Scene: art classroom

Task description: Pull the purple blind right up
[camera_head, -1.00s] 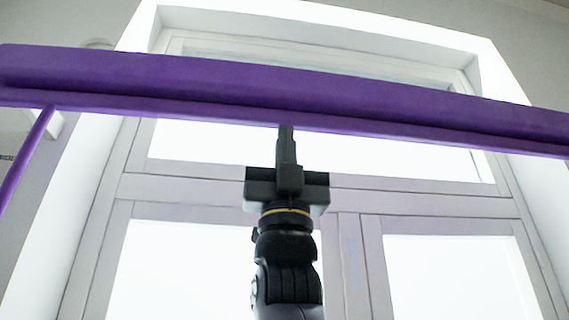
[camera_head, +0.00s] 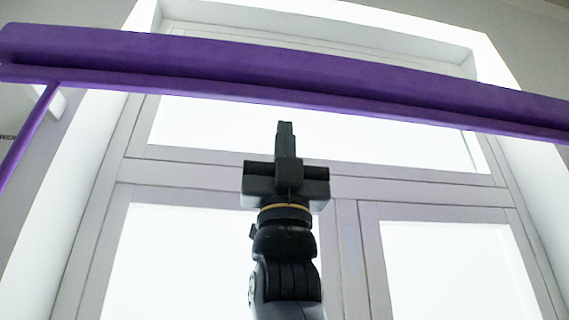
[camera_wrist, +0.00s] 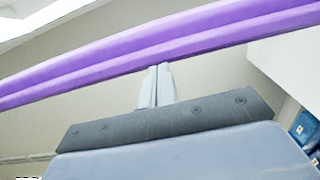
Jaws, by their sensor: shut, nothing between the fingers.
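The purple blind (camera_head: 300,75) is gathered into a narrow band across the upper part of the window in the head view. It also crosses the top of the wrist view (camera_wrist: 190,38). A thin purple rod or cord (camera_head: 30,135) hangs from its left end. My gripper (camera_head: 285,128) points up, shut and empty, with its fingertips a little below the blind's lower edge in the head view. In the wrist view the closed fingertips (camera_wrist: 158,70) appear just under the blind; whether they touch it I cannot tell.
Behind the blind is a bright window with a pale frame (camera_head: 345,260), an upper pane and two lower panes. Grey wall (camera_head: 535,60) shows to either side. A blue object (camera_wrist: 303,125) is at the right edge of the wrist view.

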